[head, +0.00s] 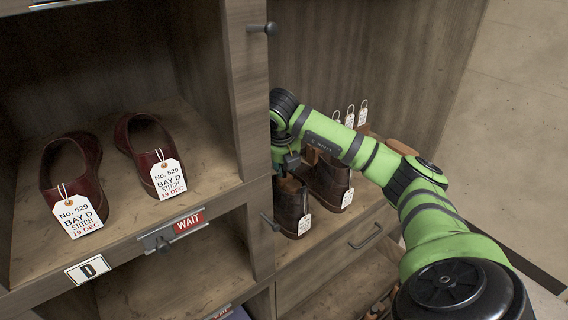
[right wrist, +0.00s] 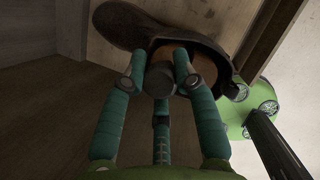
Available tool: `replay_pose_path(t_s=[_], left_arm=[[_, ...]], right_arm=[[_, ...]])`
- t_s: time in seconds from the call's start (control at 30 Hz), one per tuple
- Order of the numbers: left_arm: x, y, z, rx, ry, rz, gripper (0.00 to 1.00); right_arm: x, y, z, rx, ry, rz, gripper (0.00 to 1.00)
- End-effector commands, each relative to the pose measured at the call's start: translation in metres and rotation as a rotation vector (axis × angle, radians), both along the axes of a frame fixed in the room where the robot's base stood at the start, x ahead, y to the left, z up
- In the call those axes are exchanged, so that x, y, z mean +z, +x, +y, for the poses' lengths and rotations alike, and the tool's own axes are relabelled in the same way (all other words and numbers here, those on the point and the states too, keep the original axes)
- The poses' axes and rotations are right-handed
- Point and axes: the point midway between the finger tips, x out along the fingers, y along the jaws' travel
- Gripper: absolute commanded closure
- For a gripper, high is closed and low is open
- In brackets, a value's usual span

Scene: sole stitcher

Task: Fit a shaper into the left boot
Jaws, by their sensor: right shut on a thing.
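A dark brown boot (head: 291,206) stands at the front left of the right-hand compartment, with a white tag on it. A second brown boot (head: 329,182) stands just right of and behind it. My right gripper (right wrist: 159,76) is at the opening of a boot (right wrist: 127,27), in the right wrist view. Its teal fingers are shut on a dark, rounded shaper end (right wrist: 157,84). Brown shows in the opening beyond; I cannot tell whether it is shaper or lining. My left gripper is out of view.
A dark red pair of shoes (head: 70,172) with tags stands in the left compartment. A wooden divider (head: 247,120) with a knob separates the compartments. More tagged footwear stands behind my right arm. A drawer handle (head: 365,236) sticks out below the boots.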

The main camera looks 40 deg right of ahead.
Motion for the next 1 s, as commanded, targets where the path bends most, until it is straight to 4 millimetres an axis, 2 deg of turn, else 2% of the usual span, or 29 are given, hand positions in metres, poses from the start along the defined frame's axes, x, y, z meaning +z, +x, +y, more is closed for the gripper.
replay_pose_path(t_s=[0.23, 0.27, 0.3, 0.67, 0.77, 1.0], left_arm=[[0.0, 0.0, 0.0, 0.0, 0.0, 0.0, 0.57], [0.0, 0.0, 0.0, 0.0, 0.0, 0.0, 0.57], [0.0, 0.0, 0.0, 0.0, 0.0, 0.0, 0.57], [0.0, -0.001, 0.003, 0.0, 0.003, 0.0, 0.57], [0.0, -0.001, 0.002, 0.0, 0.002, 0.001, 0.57], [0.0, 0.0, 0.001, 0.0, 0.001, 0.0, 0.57]], right_arm=[[0.0, -0.001, 0.0, 0.0, -0.001, 0.004, 1.0], [0.0, -0.001, 0.0, 0.0, -0.001, 0.004, 0.59], [0.0, -0.001, 0.0, 0.0, -0.001, 0.004, 0.44], [0.001, -0.001, 0.0, 0.0, 0.0, 0.003, 0.44], [0.01, -0.003, 0.003, 0.001, -0.001, 0.0, 0.44], [0.048, -0.013, 0.015, 0.0, -0.002, -0.003, 0.44]])
